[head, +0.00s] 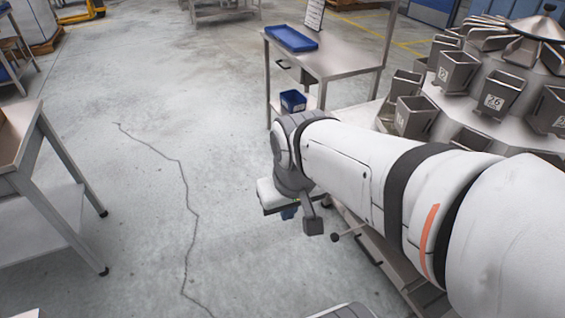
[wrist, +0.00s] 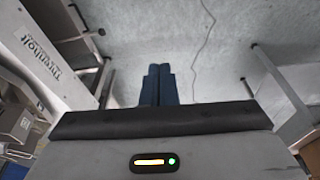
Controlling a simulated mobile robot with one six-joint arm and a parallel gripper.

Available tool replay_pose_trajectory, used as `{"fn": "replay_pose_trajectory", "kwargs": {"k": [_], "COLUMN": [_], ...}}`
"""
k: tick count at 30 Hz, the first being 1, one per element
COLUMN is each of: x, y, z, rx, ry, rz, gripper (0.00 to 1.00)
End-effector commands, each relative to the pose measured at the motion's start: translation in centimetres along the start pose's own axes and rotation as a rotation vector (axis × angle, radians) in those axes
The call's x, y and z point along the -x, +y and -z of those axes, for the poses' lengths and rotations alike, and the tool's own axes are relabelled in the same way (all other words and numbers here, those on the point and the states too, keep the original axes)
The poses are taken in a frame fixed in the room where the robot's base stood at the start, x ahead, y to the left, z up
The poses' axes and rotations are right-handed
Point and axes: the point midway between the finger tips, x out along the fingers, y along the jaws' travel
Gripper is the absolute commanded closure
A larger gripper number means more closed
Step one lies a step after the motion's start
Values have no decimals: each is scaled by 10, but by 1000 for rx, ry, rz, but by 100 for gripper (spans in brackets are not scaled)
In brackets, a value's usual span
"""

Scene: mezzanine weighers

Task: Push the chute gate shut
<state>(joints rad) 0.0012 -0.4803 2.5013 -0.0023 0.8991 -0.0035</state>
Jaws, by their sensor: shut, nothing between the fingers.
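I cannot make out the chute gate itself for certain. A short rod with a dark round knob (head: 335,237) sticks out from the low side of the weigher machine, just right of my gripper (head: 289,213); whether it belongs to the gate I cannot tell. A similar knob on a rod (wrist: 100,32) shows at the upper left in the wrist view, apart from the fingers. My gripper's two blue fingers (wrist: 158,85) are together, empty, and point down over the bare floor. My arm hides much of the machine's near side in the head view.
The weigher (head: 480,110) with several grey buckets stands at right. A steel table (head: 340,58) with a blue tray (head: 291,38) stands behind my gripper. Another steel table (head: 22,135) is at left. The cracked floor between is clear. A white panel with lettering (wrist: 62,45) shows in the wrist view.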

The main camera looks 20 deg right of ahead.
Motion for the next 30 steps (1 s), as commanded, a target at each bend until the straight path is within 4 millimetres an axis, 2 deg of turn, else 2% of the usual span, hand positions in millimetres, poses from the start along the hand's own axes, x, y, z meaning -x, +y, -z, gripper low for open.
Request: {"fn": "replay_pose_trajectory", "kwargs": {"k": [5, 6, 7, 8, 11, 20, 26, 30], "x": [-10, -17, -23, -29, -57, -156, -234, -294], "y": [2, 4, 20, 26, 36, 64, 80, 89], "z": [4, 6, 8, 10, 20, 59, 82, 96], "rx": [24, 41, 60, 79, 154, 426, 614, 750], "ry": [-32, -54, -75, -97, -193, -498, -694, -825], "rz": [-17, -29, -38, -49, -103, -289, -411, -496], "gripper": [100, 100, 100, 100, 100, 100, 100, 100]}}
